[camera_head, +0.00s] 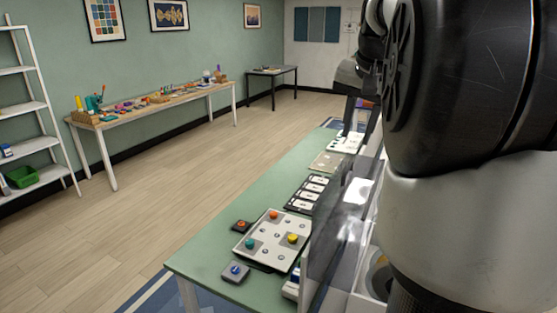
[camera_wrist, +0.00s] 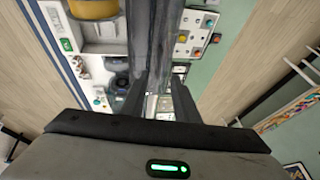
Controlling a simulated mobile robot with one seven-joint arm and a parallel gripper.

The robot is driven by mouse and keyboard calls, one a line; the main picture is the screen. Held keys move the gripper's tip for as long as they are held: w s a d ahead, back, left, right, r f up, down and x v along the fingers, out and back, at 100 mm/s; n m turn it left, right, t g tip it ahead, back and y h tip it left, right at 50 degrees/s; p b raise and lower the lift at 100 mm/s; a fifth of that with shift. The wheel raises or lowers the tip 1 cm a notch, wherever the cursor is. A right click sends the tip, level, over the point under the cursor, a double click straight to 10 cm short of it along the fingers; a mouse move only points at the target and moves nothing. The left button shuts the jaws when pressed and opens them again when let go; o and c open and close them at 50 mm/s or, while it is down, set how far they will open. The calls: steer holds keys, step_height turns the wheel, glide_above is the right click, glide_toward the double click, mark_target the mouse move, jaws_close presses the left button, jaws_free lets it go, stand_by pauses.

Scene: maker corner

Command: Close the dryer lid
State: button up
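The dryer (camera_head: 366,258) is a white box at the right of the green table, mostly hidden by my arm; a yellow spool shows inside it. Its clear lid (camera_head: 335,222) stands raised, close to upright, along the dryer's left side. In the wrist view the lid (camera_wrist: 155,40) shows as a grey see-through band running up the middle. My gripper (camera_wrist: 158,102) is open, its two dark fingers apart with a gap between them. The lid lies in line with that gap; I cannot tell if the fingers touch it. In the head view my gripper (camera_head: 360,115) is partly hidden by my arm.
A white board with coloured knobs (camera_head: 268,240) lies on the green table (camera_head: 215,238) left of the lid, with small button blocks beside it. Dark cards (camera_head: 308,194) and trays lie farther back. Open wooden floor is at left, with a wall bench (camera_head: 160,103) and white shelves (camera_head: 28,107).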

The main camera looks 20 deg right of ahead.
mark_target(346, 171)
steer(key=x, duration=1.2)
steer(key=shift+w+f, duration=0.15)
steer(key=shift+f, duration=0.15)
jaws_close()
